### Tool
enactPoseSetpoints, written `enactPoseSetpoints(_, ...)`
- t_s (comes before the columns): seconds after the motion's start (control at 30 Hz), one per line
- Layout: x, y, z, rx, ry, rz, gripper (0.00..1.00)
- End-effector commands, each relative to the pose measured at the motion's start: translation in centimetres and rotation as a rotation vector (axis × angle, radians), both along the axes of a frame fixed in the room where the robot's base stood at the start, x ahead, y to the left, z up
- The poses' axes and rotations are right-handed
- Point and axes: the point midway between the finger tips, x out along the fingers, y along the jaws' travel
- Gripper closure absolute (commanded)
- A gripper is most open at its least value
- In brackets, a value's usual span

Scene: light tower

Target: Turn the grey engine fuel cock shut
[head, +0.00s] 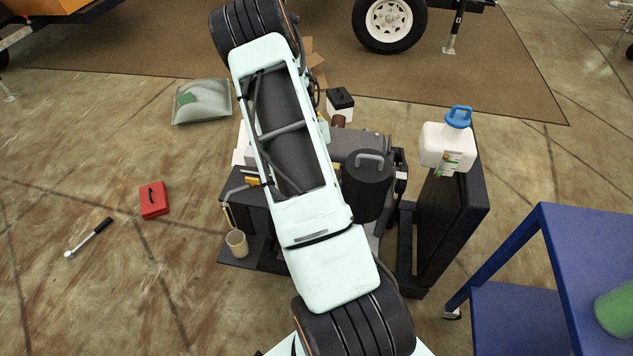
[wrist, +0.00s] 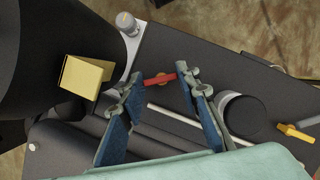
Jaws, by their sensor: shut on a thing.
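Another cock-like part with a yellow lever (wrist: 296,132) is at the right edge. In the head view my own arm covers the gripper and the lever.
A black round cap (wrist: 243,116) stands close to the right finger, and a yellow block (wrist: 84,77) is at left. A grey knob (wrist: 127,23) is above. In the head view a dark canister (head: 367,190), a white jug (head: 447,146) and a beige cup (head: 237,243) surround the arm.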

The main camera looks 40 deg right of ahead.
Motion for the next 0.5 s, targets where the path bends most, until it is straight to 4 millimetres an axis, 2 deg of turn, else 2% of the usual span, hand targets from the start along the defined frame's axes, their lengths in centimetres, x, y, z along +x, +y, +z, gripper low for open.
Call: enactPoseSetpoints(0.5, -0.09, -0.35, 0.05, -0.001, -0.003, -0.446, 0.94)
